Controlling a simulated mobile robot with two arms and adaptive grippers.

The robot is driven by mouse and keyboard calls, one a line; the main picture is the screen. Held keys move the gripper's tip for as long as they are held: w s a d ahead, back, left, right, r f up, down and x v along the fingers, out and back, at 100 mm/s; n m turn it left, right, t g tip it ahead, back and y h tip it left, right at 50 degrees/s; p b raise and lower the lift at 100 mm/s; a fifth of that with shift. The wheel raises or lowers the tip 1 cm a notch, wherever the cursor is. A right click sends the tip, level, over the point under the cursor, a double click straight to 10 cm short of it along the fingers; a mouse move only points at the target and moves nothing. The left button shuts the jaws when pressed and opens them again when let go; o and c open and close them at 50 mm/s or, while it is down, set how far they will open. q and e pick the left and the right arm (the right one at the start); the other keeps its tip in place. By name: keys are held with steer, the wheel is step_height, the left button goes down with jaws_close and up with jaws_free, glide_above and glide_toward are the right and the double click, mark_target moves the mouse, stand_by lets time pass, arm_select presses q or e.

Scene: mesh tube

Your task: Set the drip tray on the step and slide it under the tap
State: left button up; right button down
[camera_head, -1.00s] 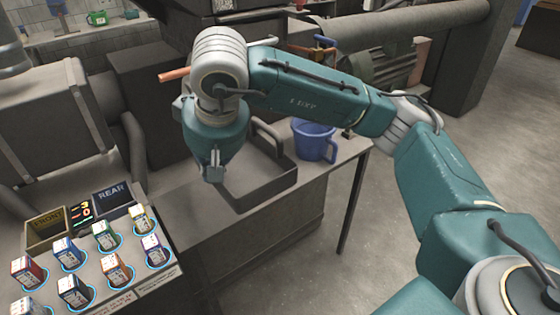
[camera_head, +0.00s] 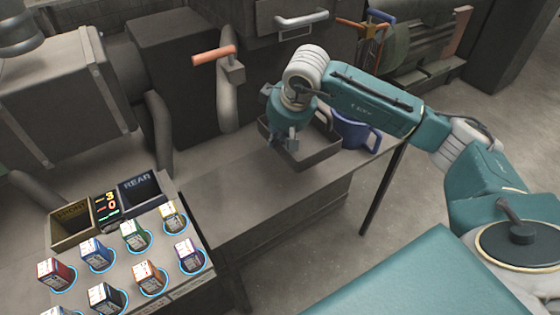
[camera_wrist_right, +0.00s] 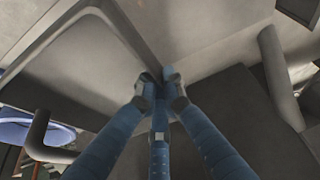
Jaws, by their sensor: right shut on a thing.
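The drip tray (camera_head: 322,160) is a shallow dark grey tray with a raised rim, over the right end of the long grey step (camera_head: 232,185). My right gripper (camera_head: 284,146) is shut on the tray's near left wall. In the right wrist view the fingertips (camera_wrist_right: 163,84) meet at the tray's rim, and the tray's inside (camera_wrist_right: 85,70) looks empty. I cannot tell whether its underside touches the step. The tap (camera_head: 228,95) has an orange handle and a downward spout, and stands left of and behind the tray. My left gripper is not in view.
A blue mug (camera_head: 352,130) stands close to the tray's right, partly hidden by my arm. A panel (camera_head: 110,265) with several coloured small boxes is at front left. The step between panel and tray is clear.

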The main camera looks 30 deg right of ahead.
mark_target(277, 150)
steer(key=f, duration=0.4)
steer(key=f+p, duration=0.1)
steer(key=f, duration=0.1)
steer(key=shift+w+a, duration=0.1)
steer(key=shift+w, duration=0.25)
steer(key=shift+s+f, duration=0.15)
steer(key=shift+f, duration=0.3)
step_height(277, 150, down, 4)
steer(key=shift+f+p, duration=0.1)
steer(key=shift+p, duration=0.5)
steer(key=shift+f, duration=0.1)
steer(key=c, duration=1.9)
jaws_free()
